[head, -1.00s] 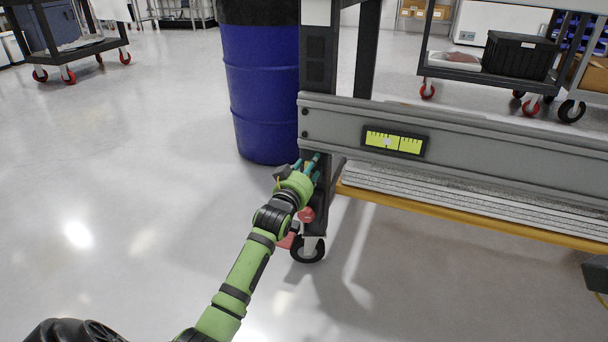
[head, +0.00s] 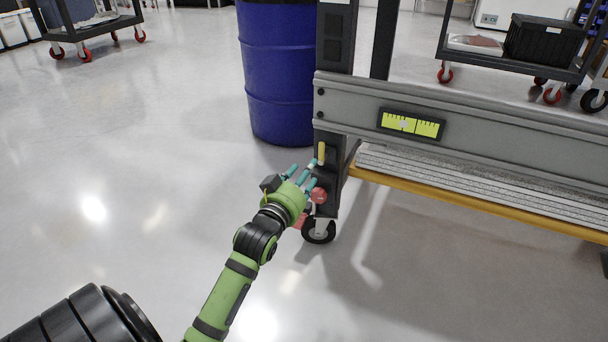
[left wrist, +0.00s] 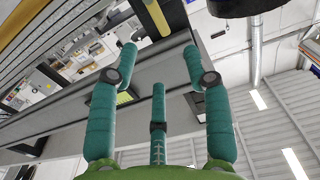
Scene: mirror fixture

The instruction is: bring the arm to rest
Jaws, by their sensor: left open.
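My left gripper (head: 303,174) is green with teal fingers. It is open and empty, just to the left of and below a short yellow handle (head: 321,153) on the dark post of the grey fixture. In the left wrist view the three fingers (left wrist: 158,75) are spread with nothing between them. A yellow bar (left wrist: 155,16) shows past the fingertips there, apart from them. The fixture's grey beam (head: 355,97) carries a yellow-green gauge panel (head: 411,124). My right gripper is out of view.
A blue drum (head: 280,85) stands behind the post. A caster wheel (head: 319,230) with red parts is under the post, close below my gripper. A yellow-edged shelf (head: 480,205) runs to the right. Carts stand farther back. The floor at left is clear.

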